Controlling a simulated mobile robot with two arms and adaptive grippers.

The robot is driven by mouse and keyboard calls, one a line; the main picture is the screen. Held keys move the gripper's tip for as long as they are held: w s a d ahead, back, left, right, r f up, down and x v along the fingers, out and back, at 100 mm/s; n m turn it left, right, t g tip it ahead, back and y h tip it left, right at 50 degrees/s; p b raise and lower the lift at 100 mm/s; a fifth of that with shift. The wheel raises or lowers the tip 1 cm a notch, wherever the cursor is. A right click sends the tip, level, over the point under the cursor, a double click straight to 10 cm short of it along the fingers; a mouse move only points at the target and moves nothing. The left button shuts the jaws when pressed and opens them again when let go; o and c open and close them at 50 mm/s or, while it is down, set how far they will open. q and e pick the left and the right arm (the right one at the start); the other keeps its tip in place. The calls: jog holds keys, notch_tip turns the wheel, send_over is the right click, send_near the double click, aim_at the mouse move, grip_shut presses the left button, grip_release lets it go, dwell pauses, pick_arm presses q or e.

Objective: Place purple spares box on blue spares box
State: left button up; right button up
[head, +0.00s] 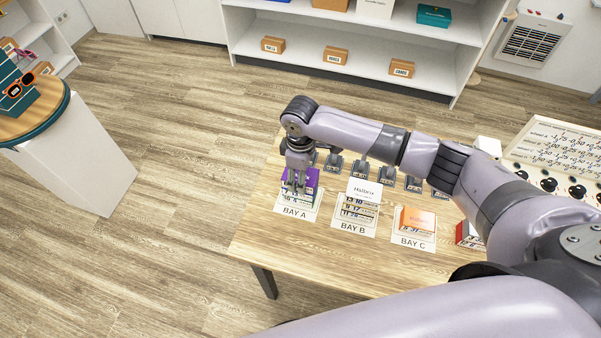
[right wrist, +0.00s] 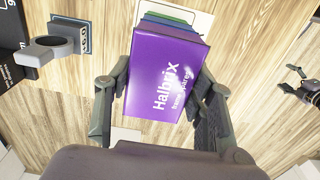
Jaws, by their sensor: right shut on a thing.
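The purple spares box (head: 314,177) is over the stack at BAY A, at the left end of the wooden table. My right gripper (head: 297,188) is shut on it from above. In the right wrist view the purple box (right wrist: 165,75), with white lettering, sits between the two fingers (right wrist: 160,110). Beyond its far edge show thin bands of a green box (right wrist: 175,20) and what looks like a blue box (right wrist: 172,29) beneath it. The purple box hides most of them. I cannot tell whether it touches the stack.
On the table (head: 262,228), BAY B holds a stack topped by a white box (head: 365,190). BAY C holds an orange box (head: 418,220), and a red box (head: 468,234) is farther right. Several small grey stands (head: 335,162) line up behind the bays. Shelves are beyond.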

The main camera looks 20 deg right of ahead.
pick_arm(q)
jog(key=shift+d, duration=0.35)
pick_arm(e)
jog(key=shift+f, duration=0.15)
jog(key=o, duration=1.2)
pick_arm(q)
jog(key=shift+a+f+b, duration=0.2)
jog(key=shift+f+b, duration=0.6)
pick_arm(e)
notch_tip(320, 180, up, 12)
jog(key=shift+r, duration=0.2)
pick_arm(q)
jog(key=shift+s, duration=0.1)
pick_arm(e)
jog(key=shift+s+f, duration=0.1)
